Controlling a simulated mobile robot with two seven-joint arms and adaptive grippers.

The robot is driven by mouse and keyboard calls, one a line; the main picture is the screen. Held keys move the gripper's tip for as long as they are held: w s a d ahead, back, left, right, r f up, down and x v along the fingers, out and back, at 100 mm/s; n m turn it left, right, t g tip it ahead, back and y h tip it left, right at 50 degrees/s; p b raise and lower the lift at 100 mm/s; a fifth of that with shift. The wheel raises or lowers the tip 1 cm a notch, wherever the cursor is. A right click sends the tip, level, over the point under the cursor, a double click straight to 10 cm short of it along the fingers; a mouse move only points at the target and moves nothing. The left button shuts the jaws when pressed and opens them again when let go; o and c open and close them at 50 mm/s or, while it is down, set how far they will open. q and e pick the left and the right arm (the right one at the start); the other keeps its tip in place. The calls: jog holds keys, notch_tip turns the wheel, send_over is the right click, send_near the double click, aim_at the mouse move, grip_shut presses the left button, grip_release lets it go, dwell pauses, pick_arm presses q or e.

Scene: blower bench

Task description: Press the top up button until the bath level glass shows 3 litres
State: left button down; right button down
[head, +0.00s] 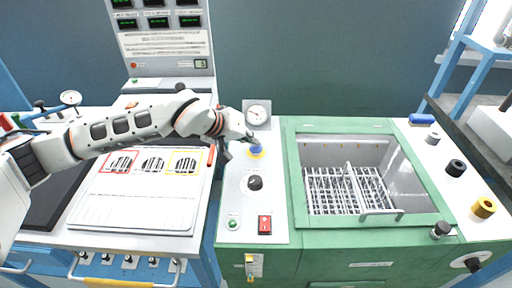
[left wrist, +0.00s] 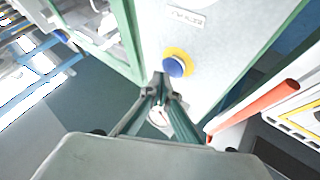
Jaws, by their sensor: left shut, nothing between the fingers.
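The top up button is a blue button (head: 255,149) in a yellow ring on the light panel left of the bath. The blue button also shows in the left wrist view (left wrist: 174,67). My left gripper (head: 249,138) is shut and empty, with its fingertips close beside the button. In the left wrist view the shut fingertips (left wrist: 160,79) are just short of the button's edge; I cannot tell whether they touch. A small upright fitting with yellow (head: 251,264) on the green front may be the level glass; its reading is too small to tell. My right gripper is out of view.
The bath (head: 345,160) holds a wire basket (head: 345,190). A dial gauge (head: 257,114) stands behind the button. A black knob (head: 255,183), a green button (head: 233,223) and a red switch (head: 265,224) are nearer. A red-orange bar (head: 211,155) lies left.

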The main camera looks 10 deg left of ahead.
aim_at(254, 148)
pick_arm(q)
jog(key=shift+f, duration=0.45)
dwell(0.7)
jog(key=shift+r, duration=0.1)
jog(key=shift+r+p, duration=0.4)
jog(key=shift+r, duration=0.35)
jog(key=shift+r+p, duration=1.45)
jog(key=shift+r, duration=1.1)
